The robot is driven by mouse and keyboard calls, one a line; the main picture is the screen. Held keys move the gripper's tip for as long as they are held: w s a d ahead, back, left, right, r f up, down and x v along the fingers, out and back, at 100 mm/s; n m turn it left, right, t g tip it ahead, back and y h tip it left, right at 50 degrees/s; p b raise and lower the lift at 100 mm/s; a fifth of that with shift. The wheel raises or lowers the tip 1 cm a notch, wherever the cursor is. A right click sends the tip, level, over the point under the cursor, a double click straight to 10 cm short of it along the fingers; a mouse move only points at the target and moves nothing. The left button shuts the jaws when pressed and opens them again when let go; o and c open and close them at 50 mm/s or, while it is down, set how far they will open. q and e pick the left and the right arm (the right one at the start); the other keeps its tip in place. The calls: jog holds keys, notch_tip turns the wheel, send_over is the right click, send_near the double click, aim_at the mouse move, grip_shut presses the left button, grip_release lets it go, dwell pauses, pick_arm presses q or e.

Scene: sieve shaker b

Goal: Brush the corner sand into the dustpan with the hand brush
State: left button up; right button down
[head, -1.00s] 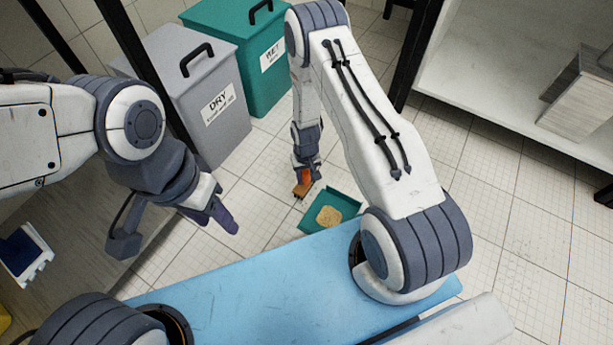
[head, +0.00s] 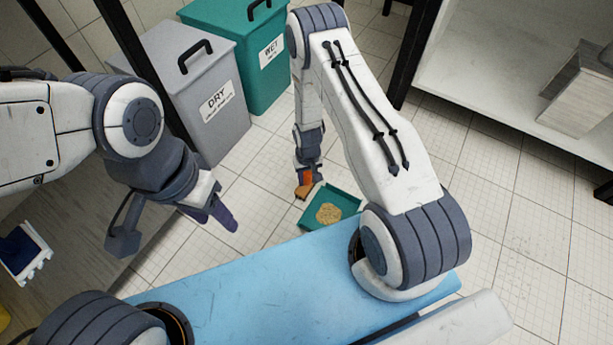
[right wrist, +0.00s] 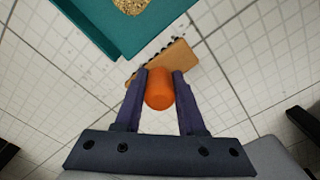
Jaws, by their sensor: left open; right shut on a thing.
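My right gripper (head: 306,178) is shut on the orange handle of the hand brush (head: 303,191), low over the tiled floor. In the right wrist view the fingers (right wrist: 160,88) clasp the orange handle, and the brush's tan block (right wrist: 172,62) with dark bristles lies beyond it. The teal dustpan (head: 348,196) rests on the floor just right of the brush. A pile of tan sand (head: 328,213) lies inside the dustpan; it also shows in the right wrist view (right wrist: 128,12). My left gripper (head: 224,216) is open and empty, left of the dustpan and higher up.
A grey DRY bin (head: 200,75) and a teal WET bin (head: 240,45) stand behind, at the back left. A white shelf unit (head: 480,80) stands at the right. Open tiled floor (head: 520,220) lies to the right of the dustpan.

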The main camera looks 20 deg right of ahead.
aim_at(310, 175)
jog(key=shift+s+d+p, duration=0.3)
notch_tip(310, 175, up, 3)
jog(key=p, duration=0.2)
jog(key=shift+p, duration=0.4)
jog(key=shift+f, duration=0.1)
jog(key=a, duration=0.1)
jog(key=s+a, duration=0.1)
jog(key=a, duration=0.3)
jog(key=shift+s+f, duration=0.25)
jog(key=shift+s, duration=0.15)
